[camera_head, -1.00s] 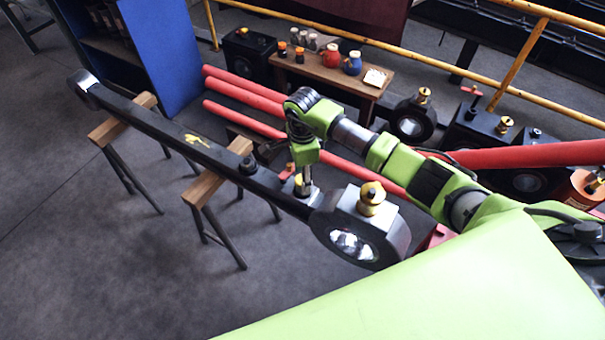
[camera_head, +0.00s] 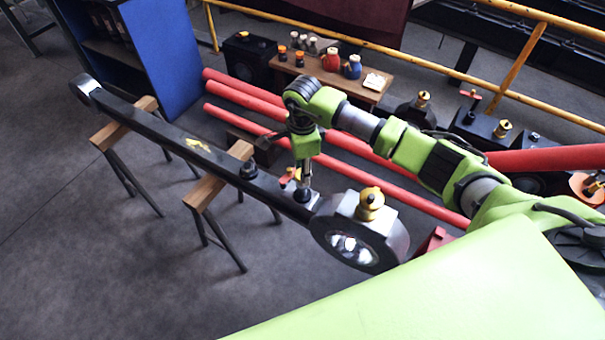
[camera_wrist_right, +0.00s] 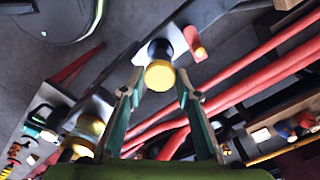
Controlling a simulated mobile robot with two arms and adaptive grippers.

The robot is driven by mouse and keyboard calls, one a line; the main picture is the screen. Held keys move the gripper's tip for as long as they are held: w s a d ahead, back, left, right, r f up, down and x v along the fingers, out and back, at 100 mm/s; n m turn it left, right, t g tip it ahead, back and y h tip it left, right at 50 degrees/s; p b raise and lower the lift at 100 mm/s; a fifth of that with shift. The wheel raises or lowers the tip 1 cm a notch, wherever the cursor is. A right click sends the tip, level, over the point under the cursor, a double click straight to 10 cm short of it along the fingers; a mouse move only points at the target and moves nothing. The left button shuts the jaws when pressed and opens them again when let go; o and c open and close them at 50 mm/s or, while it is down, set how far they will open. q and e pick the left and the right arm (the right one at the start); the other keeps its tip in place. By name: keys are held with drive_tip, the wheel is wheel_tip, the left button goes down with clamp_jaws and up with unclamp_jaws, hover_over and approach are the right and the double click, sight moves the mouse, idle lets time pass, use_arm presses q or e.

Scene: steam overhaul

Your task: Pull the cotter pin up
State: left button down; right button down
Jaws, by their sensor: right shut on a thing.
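The long dark rod (camera_head: 205,154) lies across two trestles, with its round big end (camera_head: 350,243) at the right. A yellow-topped pin with a black collar, which I take for the cotter pin (camera_wrist_right: 160,76), stands on the rod near the big end. My right gripper (camera_head: 303,190) reaches down over it from above. In the right wrist view, the fingers (camera_wrist_right: 161,88) stand on either side of the yellow top and are shut on it. Their exact contact is hard to see. In the head view, the gripper mostly hides the pin. My left gripper is not in view.
A yellow-capped fitting (camera_head: 370,203) stands on the big end, close right of the gripper. A small red-handled part (camera_head: 287,177) is just left of it. A dark nut (camera_head: 249,169) sits farther along the rod. Red pipes (camera_head: 262,122) run behind.

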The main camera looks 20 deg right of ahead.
drive_tip(key=shift+w+r, duration=0.2)
drive_tip(key=shift+r, duration=0.05)
drive_tip(key=c, duration=1.9)
unclamp_jaws()
drive_tip(key=o, duration=0.4)
drive_tip(key=shift+s+r, duration=0.1)
drive_tip(key=shift+s, duration=0.15)
wheel_tip(320, 180, up, 12)
drive_tip(key=shift+f, duration=0.1)
